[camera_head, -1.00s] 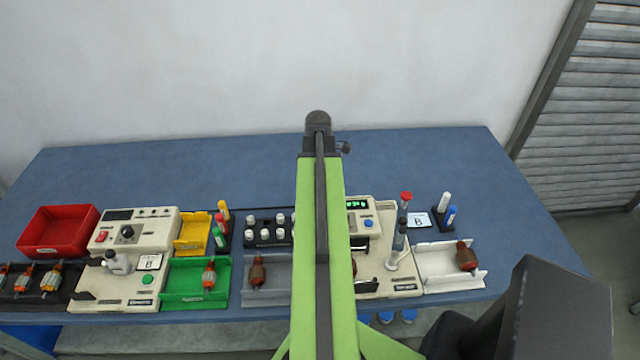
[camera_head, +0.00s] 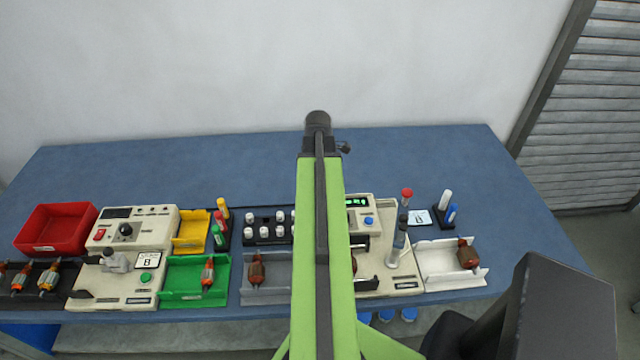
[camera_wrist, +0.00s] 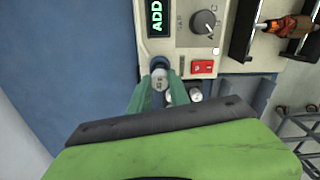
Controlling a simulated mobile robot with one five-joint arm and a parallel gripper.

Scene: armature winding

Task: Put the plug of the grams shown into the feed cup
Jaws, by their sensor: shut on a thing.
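My gripper (camera_wrist: 158,92) shows in the wrist view, its teal fingers shut on a small pale plug (camera_wrist: 159,82) with a mark on its end too small to read surely. A dark blue round part (camera_wrist: 159,63) lies right beside the plug in the picture; I cannot tell whether they touch. The cream machine has a green display (camera_wrist: 157,14) reading "ADD"; the rest is cut off. In the head view the display (camera_head: 356,202) is too small to read, and my arm hides the gripper and plug. I cannot make out the feed cup for sure.
Several white plugs stand in a black rack (camera_head: 265,241) left of my arm; some pale plugs (camera_wrist: 195,93) show by my fingers. The machine bears a dial (camera_wrist: 204,22) and red switch (camera_wrist: 202,67). A grey tray (camera_head: 281,270) holds an armature. The bench's back is clear.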

